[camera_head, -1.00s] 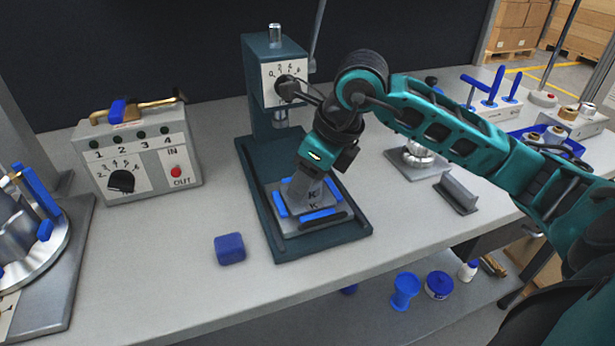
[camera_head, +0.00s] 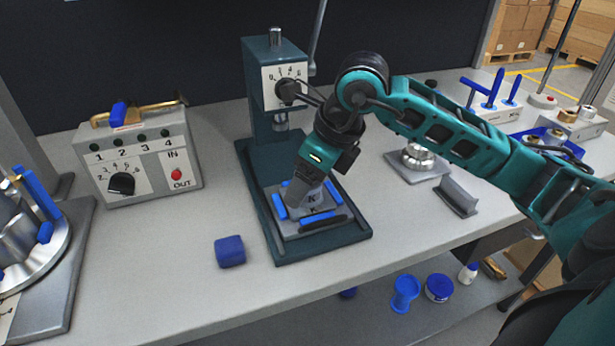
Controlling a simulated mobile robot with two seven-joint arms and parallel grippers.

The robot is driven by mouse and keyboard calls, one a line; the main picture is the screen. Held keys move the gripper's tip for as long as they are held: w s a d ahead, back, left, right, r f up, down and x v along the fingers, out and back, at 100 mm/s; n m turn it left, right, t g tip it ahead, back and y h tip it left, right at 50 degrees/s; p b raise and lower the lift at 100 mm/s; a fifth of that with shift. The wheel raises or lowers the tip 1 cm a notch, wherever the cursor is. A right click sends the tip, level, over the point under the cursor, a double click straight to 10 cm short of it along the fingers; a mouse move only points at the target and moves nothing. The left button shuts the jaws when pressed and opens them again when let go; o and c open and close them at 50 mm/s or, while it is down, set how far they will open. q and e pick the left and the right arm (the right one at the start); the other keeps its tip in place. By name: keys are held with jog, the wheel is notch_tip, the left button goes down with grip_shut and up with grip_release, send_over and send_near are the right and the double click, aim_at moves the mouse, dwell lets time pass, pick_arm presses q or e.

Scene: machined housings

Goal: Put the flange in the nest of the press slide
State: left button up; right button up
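The green press (camera_head: 253,170) stands mid-table with its slide (camera_head: 290,229) out at the front, a grey plate with blue blocks and a black bar around the nest. My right gripper (camera_head: 306,205) reaches down over the nest, its fingertips low between the blue blocks. The gripper hides most of the nest; I cannot tell whether it holds a part or how far its fingers are apart. A silver stepped round part, possibly a flange (camera_head: 419,156), sits on a grey plate to the right. My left gripper is out of view.
A control box (camera_head: 140,160) with a dial and red button stands left of the press. A blue block (camera_head: 230,251) lies in front of it. A round blue-clamped fixture (camera_head: 45,255) is far left. A grey bracket (camera_head: 457,195) lies right.

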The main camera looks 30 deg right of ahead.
pick_arm(q)
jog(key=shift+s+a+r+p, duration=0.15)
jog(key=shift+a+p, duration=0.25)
jog(key=shift+p, duration=0.25)
pick_arm(e)
jog(key=v, duration=1.1)
jog(key=shift+s+r, duration=0.15)
jog(key=shift+r, duration=0.2)
jog(key=shift+d, duration=0.1)
